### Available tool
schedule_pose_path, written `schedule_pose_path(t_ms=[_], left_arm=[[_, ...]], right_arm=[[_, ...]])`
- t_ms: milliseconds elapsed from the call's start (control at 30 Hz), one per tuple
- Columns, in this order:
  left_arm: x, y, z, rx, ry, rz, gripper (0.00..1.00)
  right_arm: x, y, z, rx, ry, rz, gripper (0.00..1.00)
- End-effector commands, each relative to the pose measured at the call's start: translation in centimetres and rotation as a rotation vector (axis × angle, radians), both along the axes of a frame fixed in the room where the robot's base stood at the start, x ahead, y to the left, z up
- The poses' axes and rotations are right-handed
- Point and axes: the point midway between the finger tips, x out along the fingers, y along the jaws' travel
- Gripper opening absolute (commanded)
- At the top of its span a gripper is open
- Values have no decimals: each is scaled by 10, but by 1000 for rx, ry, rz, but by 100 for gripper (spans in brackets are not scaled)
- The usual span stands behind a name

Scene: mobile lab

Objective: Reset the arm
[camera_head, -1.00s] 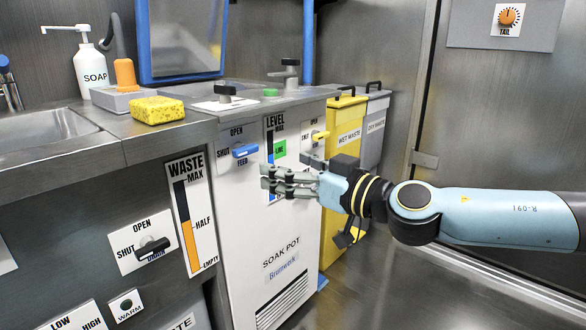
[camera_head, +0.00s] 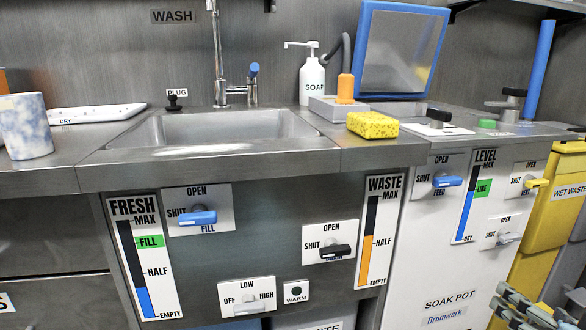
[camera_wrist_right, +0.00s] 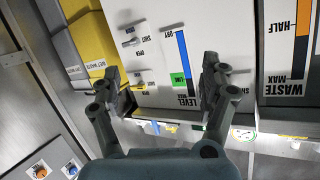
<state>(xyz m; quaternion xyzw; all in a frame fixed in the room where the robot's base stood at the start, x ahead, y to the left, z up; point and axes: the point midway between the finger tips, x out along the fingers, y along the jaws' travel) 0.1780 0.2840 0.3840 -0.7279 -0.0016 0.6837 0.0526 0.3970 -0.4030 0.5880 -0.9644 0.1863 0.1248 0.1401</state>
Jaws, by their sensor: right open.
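My right gripper (camera_head: 512,302) shows at the bottom right corner of the head view, partly cut off by the edge. It is in front of the white soak pot cabinet (camera_head: 408,270) and touches no handle that I can see. In the right wrist view my right gripper (camera_wrist_right: 162,82) has its two dark fingers spread wide apart with nothing between them. Behind them is the cabinet front with its level gauge (camera_wrist_right: 184,70). My left gripper is in neither view.
A steel sink (camera_head: 215,128) is set in the counter. A yellow sponge (camera_head: 372,125), a soap bottle (camera_head: 312,78) and a speckled cup (camera_head: 24,128) stand on it. Blue fill (camera_head: 196,217) and black drain (camera_head: 334,251) levers stick out below. A yellow wet waste bin (camera_head: 553,215) is at the right.

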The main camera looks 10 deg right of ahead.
Motion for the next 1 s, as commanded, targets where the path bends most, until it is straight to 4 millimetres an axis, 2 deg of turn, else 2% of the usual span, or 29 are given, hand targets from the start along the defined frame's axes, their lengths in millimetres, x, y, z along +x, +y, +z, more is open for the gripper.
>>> schedule_pose_path(t_ms=[33, 100, 200, 300, 467, 600, 667, 833, 1000], left_arm=[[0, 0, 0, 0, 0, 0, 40], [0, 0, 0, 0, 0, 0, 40], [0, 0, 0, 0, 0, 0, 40], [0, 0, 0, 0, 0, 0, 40], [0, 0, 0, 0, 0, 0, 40], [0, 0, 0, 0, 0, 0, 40], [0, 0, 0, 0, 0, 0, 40], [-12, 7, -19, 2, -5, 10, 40], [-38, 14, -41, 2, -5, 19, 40]], right_arm=[[-24, -1, -34, 24, 116, -84, 79], [-59, 4, -79, 36, 309, -150, 79], [-111, 29, -135, 57, 602, -146, 79], [-152, 62, -171, 75, 846, -43, 79], [-195, 103, -197, 73, 1096, 196, 79], [-217, 120, -204, 12, 1227, 429, 79], [-221, 121, -204, -54, 1257, 523, 79], [-232, 113, -223, -50, 1247, 504, 79], [-258, 106, -244, -44, 1246, 494, 79]])
